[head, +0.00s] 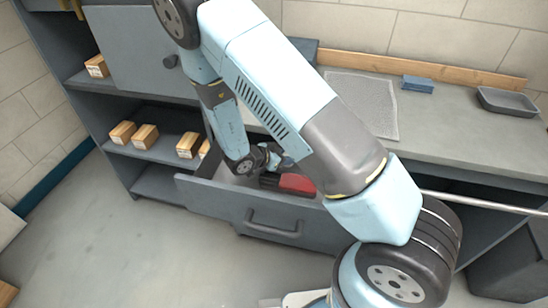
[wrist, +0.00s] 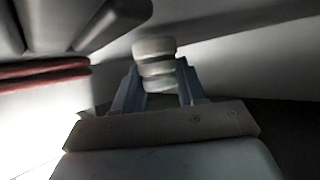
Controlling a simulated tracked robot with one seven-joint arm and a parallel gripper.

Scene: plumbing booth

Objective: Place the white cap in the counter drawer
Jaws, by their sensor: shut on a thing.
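The white cap (wrist: 154,48) is a short round ribbed piece between the two blue fingers of my gripper (wrist: 160,82) in the wrist view. My gripper is shut on it. The counter drawer (head: 222,205) is pulled open under the counter in the head view. My gripper (head: 285,162) is tilted at the open drawer, over or inside its back part; I cannot tell how deep. The cap cannot be made out in the head view.
A red thing (head: 297,183) lies in the drawer and shows at left in the wrist view (wrist: 40,72). Shelves at left hold several small boxes (head: 145,136). A grey tray (head: 506,100) and blue block (head: 417,84) are on the counter.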

